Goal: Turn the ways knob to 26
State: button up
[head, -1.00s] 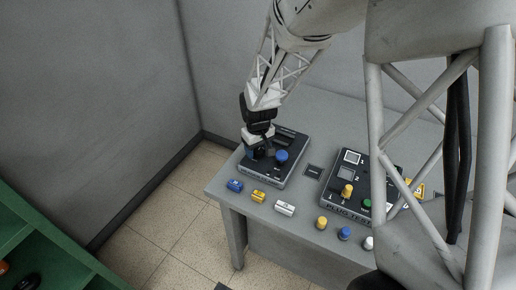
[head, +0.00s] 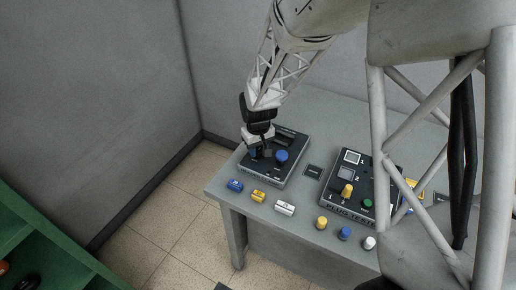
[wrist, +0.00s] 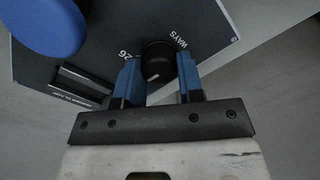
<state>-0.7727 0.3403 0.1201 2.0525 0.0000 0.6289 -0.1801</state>
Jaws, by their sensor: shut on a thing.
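The ways knob (wrist: 157,59) is a small round black knob in the wrist view, on a dark panel (wrist: 92,62). The printed 26 is on its left and the word WAYS at its upper right. A short white mark on the knob points toward the bottom of the picture, slightly left. My gripper (wrist: 159,68) is shut on the knob, one blue finger on each side. In the head view my gripper (head: 261,153) reaches down over the left part of the dark box (head: 290,172) and hides the knob.
A big blue knob (head: 281,157) stands close beside my gripper on the same box. Blue, yellow and white blocks (head: 259,196) lie along the front table edge. A plug tester box (head: 345,210) and several coloured plugs are to the right.

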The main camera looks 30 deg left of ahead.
aim_at(258, 150)
jog(key=m, duration=0.6)
jog(key=shift+m, duration=0.4)
dwell(0.3)
jog(key=o, duration=0.9)
jog(key=shift+r, duration=0.1)
jog(key=shift+r, duration=3.85)
